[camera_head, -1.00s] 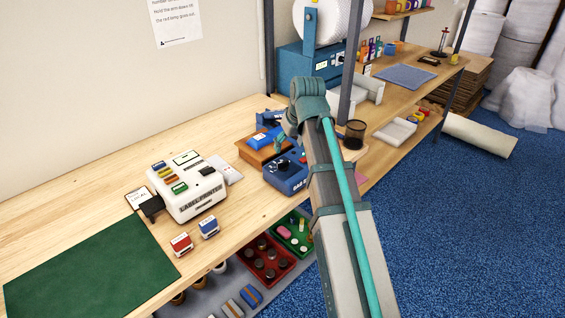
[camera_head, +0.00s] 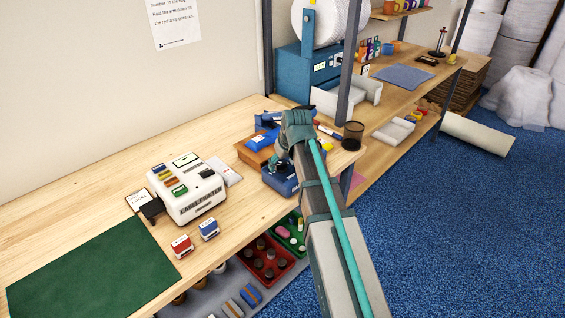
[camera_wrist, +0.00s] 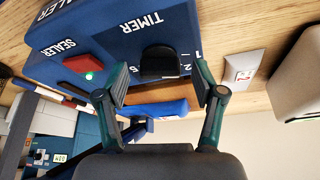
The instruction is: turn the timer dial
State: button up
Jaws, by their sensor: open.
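The timer dial (camera_wrist: 160,62) is a black knob on the blue sealer box (camera_wrist: 105,30), below the word TIMER in the wrist view, with white numbers partly visible beside it. My gripper (camera_wrist: 161,78) is open, with one finger on each side of the dial in the picture. I cannot tell whether either finger touches it. A red part with a lit green lamp (camera_wrist: 88,76) sits on the same box beside the word SEALER. In the head view the sealer box (camera_head: 277,185) is mostly behind my arm, and the dial is hidden there.
A white label printer (camera_head: 188,190) stands left of the sealer on the wooden bench (camera_head: 90,180). A blue part on a wooden block (camera_head: 256,152) and a black mesh cup (camera_head: 353,134) are close by. A white card (camera_wrist: 237,70) lies near the box.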

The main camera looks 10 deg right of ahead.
jog(key=c, duration=1.1)
jog(key=shift+c, duration=0.2)
jog(key=shift+m, duration=0.3)
jog(key=m, duration=0.1)
jog(key=m+h, duration=0.1)
jog(key=shift+a+m+p, duration=0.2)
jog(key=shift+m+p, duration=0.15)
jog(key=shift+m, duration=0.05)
jog(key=m+h, duration=0.1)
jog(key=m, duration=0.2)
jog(key=shift+w+m+h, duration=0.1)
jog(key=shift+m+h, duration=0.2)
jog(key=shift+h, duration=0.1)
jog(key=m+h, duration=0.1)
jog(key=m, duration=0.2)
jog(key=shift+w+a+m+g, duration=0.1)
jog(key=shift+a+m+g, duration=0.05)
jog(key=shift+m+g, duration=0.2)
jog(key=shift+m+g+h, duration=0.55)
jog(key=shift+m+h, duration=0.05)
jog(key=shift+m, duration=1.05)
